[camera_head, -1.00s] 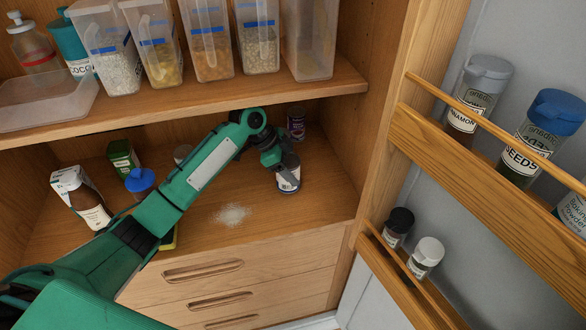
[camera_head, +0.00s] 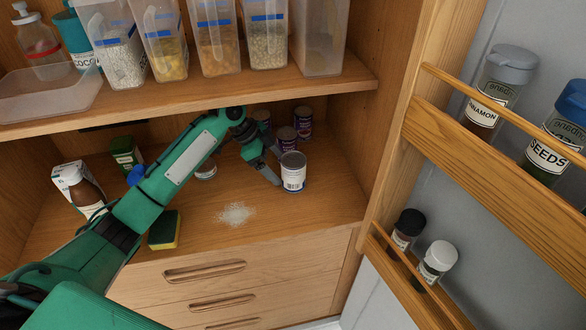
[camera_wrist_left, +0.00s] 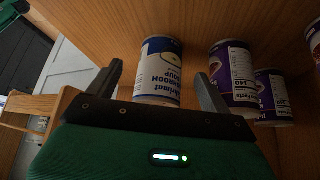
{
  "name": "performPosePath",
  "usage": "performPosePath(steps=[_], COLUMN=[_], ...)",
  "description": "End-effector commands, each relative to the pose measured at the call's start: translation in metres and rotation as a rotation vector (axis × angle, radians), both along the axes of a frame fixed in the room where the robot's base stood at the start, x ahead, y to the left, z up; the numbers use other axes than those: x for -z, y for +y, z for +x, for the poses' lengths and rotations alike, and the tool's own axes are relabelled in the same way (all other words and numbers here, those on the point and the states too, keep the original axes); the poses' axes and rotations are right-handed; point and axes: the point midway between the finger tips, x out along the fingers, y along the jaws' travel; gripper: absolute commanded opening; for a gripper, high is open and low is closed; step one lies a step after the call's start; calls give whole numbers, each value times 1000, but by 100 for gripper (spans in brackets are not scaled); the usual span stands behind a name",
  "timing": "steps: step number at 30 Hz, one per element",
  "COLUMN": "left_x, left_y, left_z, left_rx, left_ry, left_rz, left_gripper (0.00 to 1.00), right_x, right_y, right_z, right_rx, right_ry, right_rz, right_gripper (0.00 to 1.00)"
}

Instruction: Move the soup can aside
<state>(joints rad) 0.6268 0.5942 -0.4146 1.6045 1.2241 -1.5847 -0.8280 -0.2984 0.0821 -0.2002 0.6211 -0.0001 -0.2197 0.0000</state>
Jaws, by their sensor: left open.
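The soup can (camera_head: 293,172), white with a barcode, stands upright on the cupboard's lower shelf, right of the white powder. My left gripper (camera_head: 275,166) is open just left of the can in the head view. In the wrist view its fingers (camera_wrist_left: 160,76) stand apart, with the can seen in the gap beyond them. I cannot tell whether a fingertip touches it. My right gripper is not in view.
Purple cans (camera_head: 287,138) stand close behind the soup can. White powder (camera_head: 236,214) lies on the shelf, with a yellow sponge (camera_head: 164,230) left of it. The upper shelf (camera_head: 200,101) is low above my arm. The open door's rack (camera_head: 420,275) is at right.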

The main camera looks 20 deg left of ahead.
Motion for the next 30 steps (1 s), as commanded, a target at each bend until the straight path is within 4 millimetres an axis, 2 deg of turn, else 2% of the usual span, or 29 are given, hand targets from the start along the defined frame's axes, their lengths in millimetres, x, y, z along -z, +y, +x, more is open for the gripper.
performPosePath(steps=[1,3,10,15,30], left_x=[4,4,1,0,0], left_y=[13,27,57,64,63], left_z=[-3,-7,-15,-17,-17], left_rx=[-4,-4,-1,0,0], left_ry=[0,1,1,0,0], left_rz=[4,4,1,0,0], left_gripper=[83,83,83,83,83], right_x=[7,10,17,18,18], right_y=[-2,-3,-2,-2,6], right_z=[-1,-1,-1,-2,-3], right_rx=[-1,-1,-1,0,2], right_ry=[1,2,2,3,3], right_rz=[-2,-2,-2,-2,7], right_gripper=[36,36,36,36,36])
